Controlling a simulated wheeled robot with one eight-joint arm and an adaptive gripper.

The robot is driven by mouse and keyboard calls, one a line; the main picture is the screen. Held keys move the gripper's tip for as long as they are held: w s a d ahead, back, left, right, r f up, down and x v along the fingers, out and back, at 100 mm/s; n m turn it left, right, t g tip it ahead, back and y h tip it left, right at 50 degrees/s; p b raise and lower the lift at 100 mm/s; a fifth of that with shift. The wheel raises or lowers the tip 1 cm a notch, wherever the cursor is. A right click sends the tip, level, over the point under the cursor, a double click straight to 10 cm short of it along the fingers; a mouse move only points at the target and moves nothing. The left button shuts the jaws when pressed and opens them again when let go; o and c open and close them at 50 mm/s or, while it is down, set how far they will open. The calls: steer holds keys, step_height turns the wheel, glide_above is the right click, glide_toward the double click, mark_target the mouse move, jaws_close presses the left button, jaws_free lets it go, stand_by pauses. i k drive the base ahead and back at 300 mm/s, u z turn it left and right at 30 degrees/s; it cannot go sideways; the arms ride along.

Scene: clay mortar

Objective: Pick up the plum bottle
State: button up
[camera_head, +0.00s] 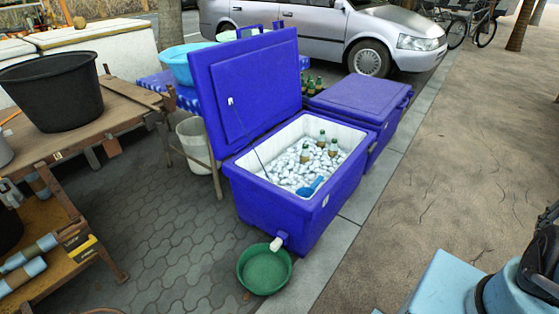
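Several bottles with pale tops stand in the ice of an open blue cooler (272,205): a back bottle (322,138), a right bottle (333,148) and a left bottle (305,154). They look green to brown, and I cannot tell which is the plum bottle. Their lower parts are hidden in the ice. My gripper (541,262) appears as a dark part at the lower right edge, beside my light blue arm. It is cut off by the frame, well right of the cooler, and its fingers cannot be made out. Nothing is visibly held.
A blue scoop (309,188) lies on the ice. The raised lid (245,85) stands at the cooler's back left. A closed blue cooler (362,98) stands behind it. A green basin (264,269) sits in front. The pavement (440,150) to the right is clear.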

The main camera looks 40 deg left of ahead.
mark_target(305, 154)
steer(key=u, duration=0.8)
steer(key=i, duration=1.05)
steer(key=u, duration=0.65)
